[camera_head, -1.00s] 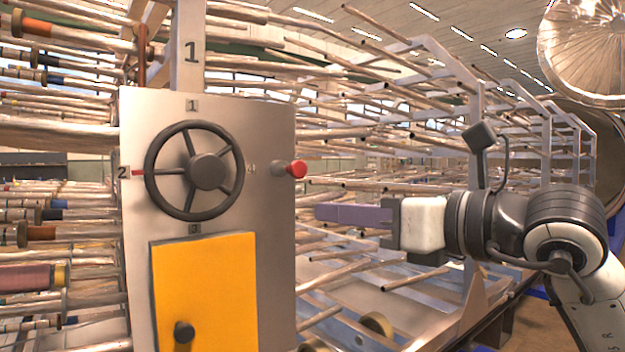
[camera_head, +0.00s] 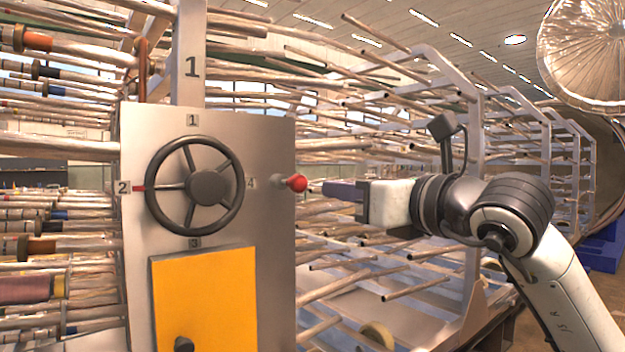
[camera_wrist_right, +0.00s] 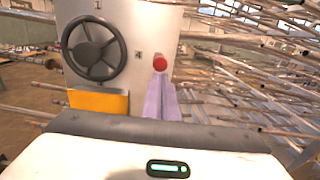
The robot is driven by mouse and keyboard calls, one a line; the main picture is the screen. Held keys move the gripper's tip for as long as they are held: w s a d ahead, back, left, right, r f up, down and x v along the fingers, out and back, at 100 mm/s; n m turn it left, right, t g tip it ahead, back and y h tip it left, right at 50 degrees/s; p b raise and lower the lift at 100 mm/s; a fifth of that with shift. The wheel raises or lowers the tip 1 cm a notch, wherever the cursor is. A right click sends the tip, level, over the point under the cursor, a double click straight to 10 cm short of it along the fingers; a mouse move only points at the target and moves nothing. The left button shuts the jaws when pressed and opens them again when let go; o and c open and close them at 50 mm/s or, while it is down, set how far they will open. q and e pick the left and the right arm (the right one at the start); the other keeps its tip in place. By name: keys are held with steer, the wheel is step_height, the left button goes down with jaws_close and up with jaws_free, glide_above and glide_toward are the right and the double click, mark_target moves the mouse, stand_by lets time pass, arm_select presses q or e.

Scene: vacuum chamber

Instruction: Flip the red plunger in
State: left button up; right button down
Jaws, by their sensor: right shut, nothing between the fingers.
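The red plunger (camera_head: 297,183) is a small red knob on a short pale stem. It sticks out near the right edge of the grey panel (camera_head: 270,140), right of the black handwheel. My right gripper (camera_head: 326,188) has purple fingers, shut and empty, pointing left at the plunger. In the head view the fingertips end just right of the red knob. In the right wrist view the knob (camera_wrist_right: 160,63) shows just beyond the tips of the fingers (camera_wrist_right: 161,82). I cannot tell whether they touch. My left gripper is not in view.
The black handwheel (camera_head: 209,187) sits on the panel with number labels around it. A yellow door (camera_head: 205,300) with a dark knob is below. Racks of metal rods stand behind and to both sides. The space right of the panel holds several protruding rods.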

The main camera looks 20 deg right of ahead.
mark_target(302, 184)
steer(key=p+x, duration=0.1)
steer(key=x, duration=0.5)
steer(key=shift+w+r+p, duration=0.1)
steer(key=shift+r+p, duration=0.05)
steer(key=shift+p, duration=0.15)
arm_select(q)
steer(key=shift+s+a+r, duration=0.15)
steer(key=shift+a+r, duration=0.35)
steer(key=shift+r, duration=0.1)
arm_select(e)
steer(key=shift+w+a, duration=0.25)
steer(key=shift+w, duration=0.3)
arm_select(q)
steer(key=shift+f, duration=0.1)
arm_select(e)
steer(key=shift+d, duration=0.1)
